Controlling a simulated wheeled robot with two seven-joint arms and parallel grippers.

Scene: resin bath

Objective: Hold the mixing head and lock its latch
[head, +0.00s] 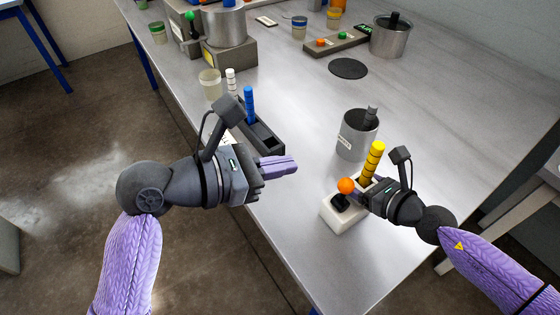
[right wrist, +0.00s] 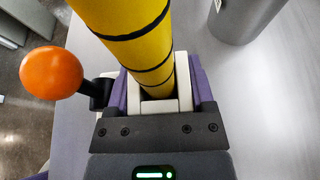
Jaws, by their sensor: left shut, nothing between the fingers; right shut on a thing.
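The mixing head looks to be the white block (head: 345,214) near the table's front edge, with a yellow banded handle (head: 374,160) rising from it. Its latch looks to be the black lever with an orange ball (head: 346,186), which stands up left of the handle. In the right wrist view the orange ball (right wrist: 52,73) is left of the yellow handle (right wrist: 135,40). My right gripper (head: 363,190) is shut on the pale foot of the handle, between its purple fingers. My left gripper (head: 294,164) is shut and empty, left of the ball and apart from it.
A grey cup (head: 357,137) with a dark rod stands just behind the handle. A dark tray (head: 262,134) with a blue post is behind my left gripper. A grey machine with a pot (head: 228,50) stands at the back left. The right side of the table is clear.

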